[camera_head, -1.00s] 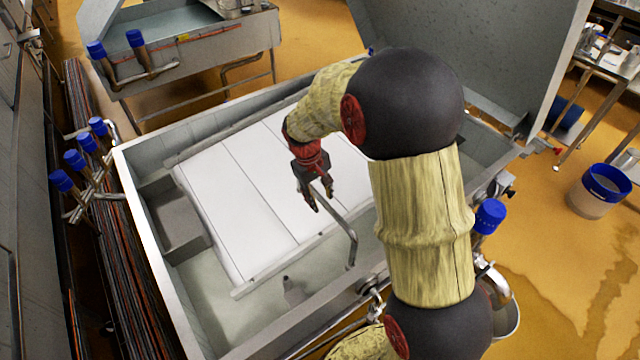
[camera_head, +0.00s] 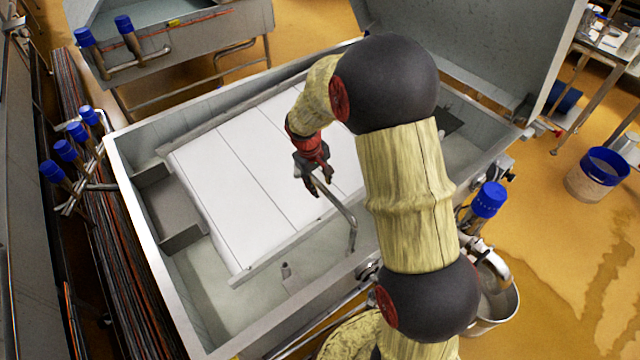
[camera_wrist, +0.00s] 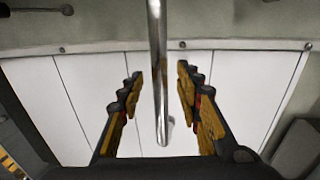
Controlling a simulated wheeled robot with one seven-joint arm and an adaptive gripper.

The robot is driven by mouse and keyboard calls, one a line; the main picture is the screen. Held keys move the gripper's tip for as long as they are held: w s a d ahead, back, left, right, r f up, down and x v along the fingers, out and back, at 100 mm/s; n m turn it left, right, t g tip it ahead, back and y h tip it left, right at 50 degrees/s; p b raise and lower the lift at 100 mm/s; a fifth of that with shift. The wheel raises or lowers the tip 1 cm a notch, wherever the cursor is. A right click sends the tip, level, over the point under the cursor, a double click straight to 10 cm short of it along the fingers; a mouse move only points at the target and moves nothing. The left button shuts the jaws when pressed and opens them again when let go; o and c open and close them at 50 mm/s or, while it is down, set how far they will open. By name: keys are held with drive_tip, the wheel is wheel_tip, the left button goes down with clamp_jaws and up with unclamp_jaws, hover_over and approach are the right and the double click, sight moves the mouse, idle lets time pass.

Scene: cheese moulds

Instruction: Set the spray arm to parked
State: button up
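The spray arm (camera_head: 343,212) is a thin bent metal tube over the vat's front right part, its lower end near the front wall. In the wrist view the spray arm (camera_wrist: 155,65) comes down from the top edge and its tip lies between my fingers. My gripper (camera_head: 319,188) is at the tube's upper end in the head view. In the wrist view my gripper (camera_wrist: 160,80) is open, with a gap on each side of the tube, so no grip shows. I cannot tell how deep the tube sits between the fingers. No parked mark is seen.
White panels (camera_head: 235,185) lie in the steel vat (camera_head: 135,190). A raised lid (camera_head: 480,45) stands behind. Blue-capped valves (camera_head: 487,200) sit at the right side, others (camera_head: 66,152) at the left. A bucket (camera_head: 600,175) stands on the floor to the right.

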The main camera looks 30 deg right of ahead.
drive_tip(key=shift+c, duration=0.4)
drive_tip(key=c, duration=0.8)
clamp_jaws()
